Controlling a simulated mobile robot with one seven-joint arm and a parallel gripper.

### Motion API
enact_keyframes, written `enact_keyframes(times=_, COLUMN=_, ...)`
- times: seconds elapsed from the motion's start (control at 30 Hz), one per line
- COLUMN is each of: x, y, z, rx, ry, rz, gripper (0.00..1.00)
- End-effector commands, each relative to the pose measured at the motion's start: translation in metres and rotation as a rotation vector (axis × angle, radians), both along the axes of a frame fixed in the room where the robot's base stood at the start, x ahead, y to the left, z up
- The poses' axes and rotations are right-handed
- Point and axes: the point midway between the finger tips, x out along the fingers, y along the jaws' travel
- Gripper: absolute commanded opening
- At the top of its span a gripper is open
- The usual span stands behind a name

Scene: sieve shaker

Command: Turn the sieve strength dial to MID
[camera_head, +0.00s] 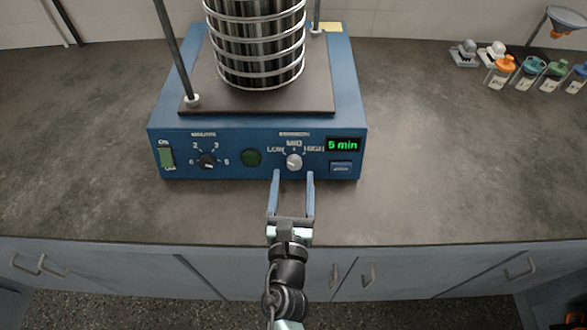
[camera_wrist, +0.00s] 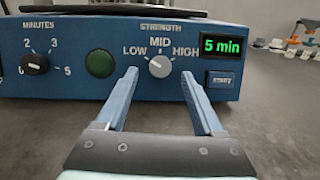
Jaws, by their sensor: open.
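The blue sieve shaker (camera_head: 260,135) stands on the counter with its control panel facing me. The light grey strength dial (camera_head: 294,161) is on the panel's right half, and it also shows in the wrist view (camera_wrist: 160,66). LOW, MID and HIGH are printed around it, with MID straight above. Its pointer mark is too small to read surely. My gripper (camera_head: 293,175) is open and empty, just in front of the panel. In the wrist view its fingers (camera_wrist: 159,76) lie to the left and right of the dial, with no visible contact.
Left of the dial are a green button (camera_wrist: 100,63) and the black minutes dial (camera_wrist: 36,63). To its right are a green "5 min" display (camera_wrist: 222,46) and the START button (camera_wrist: 221,79). Several capped bottles (camera_head: 530,70) stand at the far right.

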Motion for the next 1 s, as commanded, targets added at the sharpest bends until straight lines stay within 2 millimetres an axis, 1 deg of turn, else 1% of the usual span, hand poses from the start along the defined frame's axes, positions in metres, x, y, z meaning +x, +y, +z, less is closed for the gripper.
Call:
enact_keyframes(times=0.03, x=0.008, y=-0.001, z=0.001, rx=0.000, ry=-0.002, rz=-0.001, gripper=0.69)
enact_keyframes(times=0.1, x=0.015, y=-0.001, z=0.000, rx=0.001, ry=-0.002, rz=0.000, gripper=0.69)
enact_keyframes(times=0.2, x=0.023, y=-0.001, z=0.000, rx=0.001, ry=-0.001, rz=0.001, gripper=0.69)
enact_keyframes(times=0.33, x=0.027, y=-0.001, z=0.000, rx=0.000, ry=0.000, rz=0.000, gripper=0.69)
enact_keyframes(times=0.57, x=0.027, y=-0.001, z=0.000, rx=0.001, ry=0.000, rz=0.000, gripper=0.69)
enact_keyframes(times=0.6, x=0.027, y=-0.001, z=0.000, rx=0.001, ry=0.000, rz=0.000, gripper=0.67)
enact_keyframes(times=0.77, x=0.027, y=-0.001, z=0.000, rx=0.001, ry=0.000, rz=0.000, gripper=0.39)
enact_keyframes(times=0.9, x=0.027, y=-0.001, z=0.000, rx=0.001, ry=0.000, rz=0.000, gripper=0.13)
enact_keyframes(times=0.97, x=0.027, y=-0.001, z=0.000, rx=0.001, ry=0.000, rz=0.000, gripper=0.03)
enact_keyframes(times=1.0, x=0.027, y=-0.001, z=0.000, rx=0.001, ry=0.000, rz=0.000, gripper=0.00)
